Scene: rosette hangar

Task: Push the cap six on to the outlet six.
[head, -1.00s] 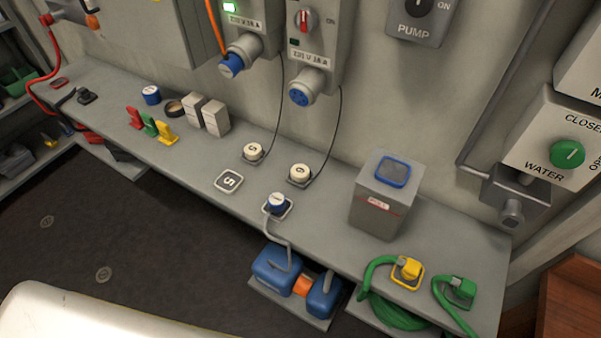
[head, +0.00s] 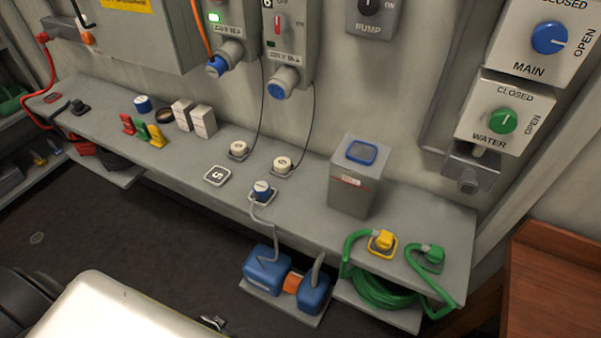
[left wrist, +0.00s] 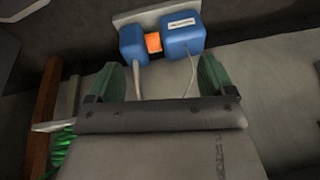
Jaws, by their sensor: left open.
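Cap six (head: 283,164) is a round pale cap with a dark numeral. It sits on a small dark holder on the bench, tethered by a thin black cord. Outlet six (head: 276,89) is the blue-faced round socket under the right wall box; its face is bare. My left gripper (left wrist: 165,76) is open and empty in the left wrist view, with green fingers spread wide. Neither cap six nor the outlet shows in that view. I cannot make out the left gripper in the head view. My right gripper is not in view.
A similar cap (head: 238,148) sits left of cap six. Blue tanks (head: 266,272) stand below.

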